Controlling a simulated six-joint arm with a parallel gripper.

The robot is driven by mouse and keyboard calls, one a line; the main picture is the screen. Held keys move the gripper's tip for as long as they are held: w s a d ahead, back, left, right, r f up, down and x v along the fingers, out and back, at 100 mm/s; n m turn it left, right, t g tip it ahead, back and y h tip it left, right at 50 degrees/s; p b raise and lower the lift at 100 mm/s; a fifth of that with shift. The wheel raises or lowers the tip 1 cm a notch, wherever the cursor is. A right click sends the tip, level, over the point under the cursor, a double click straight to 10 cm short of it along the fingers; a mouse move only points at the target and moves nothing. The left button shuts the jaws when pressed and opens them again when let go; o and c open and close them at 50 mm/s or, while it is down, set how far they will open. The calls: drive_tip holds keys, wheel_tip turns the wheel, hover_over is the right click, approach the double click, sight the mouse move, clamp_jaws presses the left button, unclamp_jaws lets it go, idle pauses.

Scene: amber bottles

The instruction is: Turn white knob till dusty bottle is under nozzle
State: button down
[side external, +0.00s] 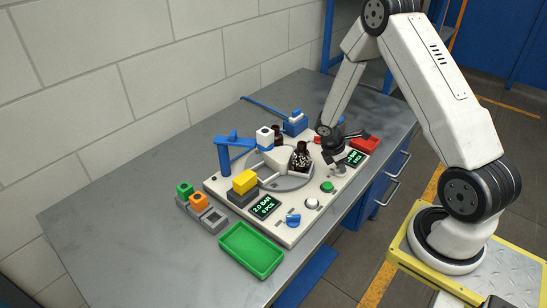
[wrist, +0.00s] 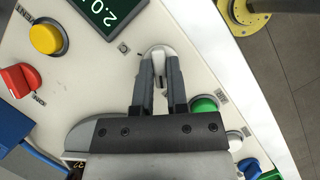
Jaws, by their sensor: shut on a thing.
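The white knob (wrist: 158,51) is on the panel in the wrist view, between the fingertips of my gripper (wrist: 159,68). My gripper is shut on it. In the side view my gripper (side external: 337,166) is low over the panel's right part and hides most of the knob. A dark bottle with pale speckles, which looks like the dusty one (side external: 301,160), stands upright on the turntable (side external: 287,182). The nozzle head (side external: 265,139), a white and blue block on a blue arm, is left of this bottle, so the bottle is not under it. The nozzle tip is hidden.
Another brown bottle (side external: 278,134) stands behind. A green button (wrist: 204,104) and a white button (wrist: 235,140) are close right of my gripper. A yellow button (wrist: 46,39) and red knob (wrist: 20,80) are left. A green tray (side external: 251,249) is at the front.

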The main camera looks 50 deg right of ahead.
drive_tip(key=m, duration=0.2)
drive_tip(key=m+g+y, duration=0.1)
drive_tip(key=m, duration=0.2)
drive_tip(key=shift+w+d+g, duration=0.1)
drive_tip(key=shift+g, duration=0.2)
drive_tip(key=m+y, duration=0.1)
drive_tip(key=m, duration=0.2)
drive_tip(key=m+y, duration=0.1)
drive_tip(key=m, duration=0.2)
drive_tip(key=shift+g+y, duration=0.3)
drive_tip(key=c, duration=0.6)
unclamp_jaws()
drive_tip(key=shift+c, duration=0.2)
drive_tip(key=shift+r, duration=0.1)
drive_tip(key=v, duration=0.7)
drive_tip(key=shift+r, duration=0.35)
drive_tip(key=shift+w, duration=0.15)
